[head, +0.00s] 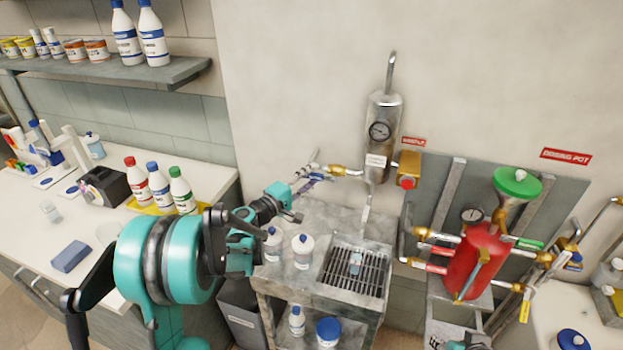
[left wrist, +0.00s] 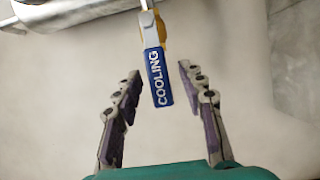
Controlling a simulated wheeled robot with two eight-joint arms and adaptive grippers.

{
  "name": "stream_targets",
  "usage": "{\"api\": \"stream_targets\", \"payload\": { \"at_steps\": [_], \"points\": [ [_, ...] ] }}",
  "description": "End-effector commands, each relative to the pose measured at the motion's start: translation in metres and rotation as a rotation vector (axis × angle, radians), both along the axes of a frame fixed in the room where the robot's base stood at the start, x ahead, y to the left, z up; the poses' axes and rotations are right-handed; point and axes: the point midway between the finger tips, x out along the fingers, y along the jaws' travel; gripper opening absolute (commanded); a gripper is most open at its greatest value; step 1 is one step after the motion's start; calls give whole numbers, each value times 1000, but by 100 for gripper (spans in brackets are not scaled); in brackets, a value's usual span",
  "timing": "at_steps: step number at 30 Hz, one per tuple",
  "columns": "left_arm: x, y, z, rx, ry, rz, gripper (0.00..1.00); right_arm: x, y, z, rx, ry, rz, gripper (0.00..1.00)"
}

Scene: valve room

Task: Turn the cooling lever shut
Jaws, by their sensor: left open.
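The cooling lever (left wrist: 157,76) has a blue sleeve with white COOLING lettering and shows in the left wrist view. Its bare metal end runs up to a brass fitting at the top edge. My left gripper (left wrist: 161,92) is open, with one finger on each side of the lever and a visible gap to both. In the head view the left gripper (head: 312,178) is by the brass valve (head: 345,170) left of the steel cylinder (head: 382,125). The lever is hard to separate from the fingers there. A teal part of mine shows at the bottom right edge; its fingers are not clear.
A stone-topped stand (head: 335,222) with a drain grate (head: 353,270) and white bottles (head: 302,250) is below the left gripper. A red pot (head: 475,258) with several valves stands to the right. A counter (head: 60,215) with bottles is at left.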

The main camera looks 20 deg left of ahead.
Motion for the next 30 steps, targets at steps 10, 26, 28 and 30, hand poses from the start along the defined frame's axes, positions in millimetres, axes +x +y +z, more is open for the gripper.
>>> {"api": "stream_targets", "payload": {
  "at_steps": [10,26,28,30],
  "points": [
    [9,-4,1,0,0,0,40,0,0,-2,0,0,0,40],
    [9,-4,2,13,0,0,0,0,0,0,0,0,0,40],
    [9,-4,3,27,0,0,0,0,0,1,0,0,0,40],
    [9,-4,5,51,-1,0,0,0,0,4,0,0,0,40]
  ]
}}
